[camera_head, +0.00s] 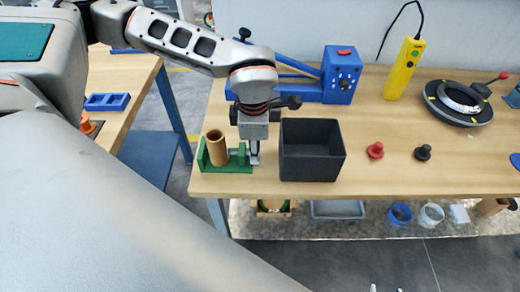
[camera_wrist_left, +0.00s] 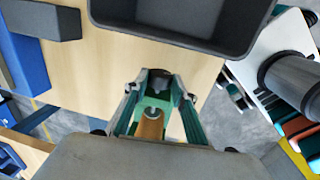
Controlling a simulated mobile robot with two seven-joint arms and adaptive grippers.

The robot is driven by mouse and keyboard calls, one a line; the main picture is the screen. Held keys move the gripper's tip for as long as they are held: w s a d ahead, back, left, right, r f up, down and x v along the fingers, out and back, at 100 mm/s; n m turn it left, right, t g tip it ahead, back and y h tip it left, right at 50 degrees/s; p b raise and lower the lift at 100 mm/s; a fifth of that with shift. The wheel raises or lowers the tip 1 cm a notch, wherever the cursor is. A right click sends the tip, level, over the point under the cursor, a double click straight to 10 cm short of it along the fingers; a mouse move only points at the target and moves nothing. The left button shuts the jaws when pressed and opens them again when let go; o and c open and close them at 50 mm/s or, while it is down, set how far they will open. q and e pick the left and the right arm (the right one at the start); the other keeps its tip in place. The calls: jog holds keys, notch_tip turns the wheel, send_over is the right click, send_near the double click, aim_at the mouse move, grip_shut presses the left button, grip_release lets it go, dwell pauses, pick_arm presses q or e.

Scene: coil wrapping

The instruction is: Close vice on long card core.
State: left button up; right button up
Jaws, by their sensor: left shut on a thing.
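A small green vice (camera_head: 240,167) stands near the left front corner of the workbench. The brown card core (camera_head: 216,148) stands upright in it, between its green jaws. My left gripper (camera_head: 254,156) points down at the right end of the vice, at the screw side, and is shut on the vice handle. In the left wrist view the fingers (camera_wrist_left: 159,88) close around a dark knob, with the green vice (camera_wrist_left: 152,103) and the core (camera_wrist_left: 150,128) seen between them. Any gap between jaw and core is too small to tell. My right gripper is not in view.
A black open bin (camera_head: 312,165) stands just right of my gripper. Behind it is a blue machine (camera_head: 340,75). A red knob (camera_head: 376,150) and a black knob (camera_head: 423,152) stand further right, with a yellow hand-held device (camera_head: 403,68) behind. The bench's front edge is close to the vice.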

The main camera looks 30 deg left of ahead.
pick_arm(q)
jog(key=shift+w+a+r+g+h+p, duration=0.1)
jog(key=shift+g+h+p, duration=0.35)
jog(key=shift+g, duration=0.25)
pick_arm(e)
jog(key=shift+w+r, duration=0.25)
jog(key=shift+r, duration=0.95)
pick_arm(q)
jog(key=shift+w+a+g+h+p, duration=0.2)
jog(key=shift+g+h+p, duration=0.35)
jog(key=shift+g+p, duration=0.5)
jog(key=shift+w+g+h+p, duration=0.15)
jog(key=shift+g+h+p, duration=0.35)
jog(key=shift+g, duration=0.05)
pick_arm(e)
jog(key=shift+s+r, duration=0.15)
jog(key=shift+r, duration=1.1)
pick_arm(q)
jog(key=o, duration=0.7)
jog(key=shift+c, duration=0.2)
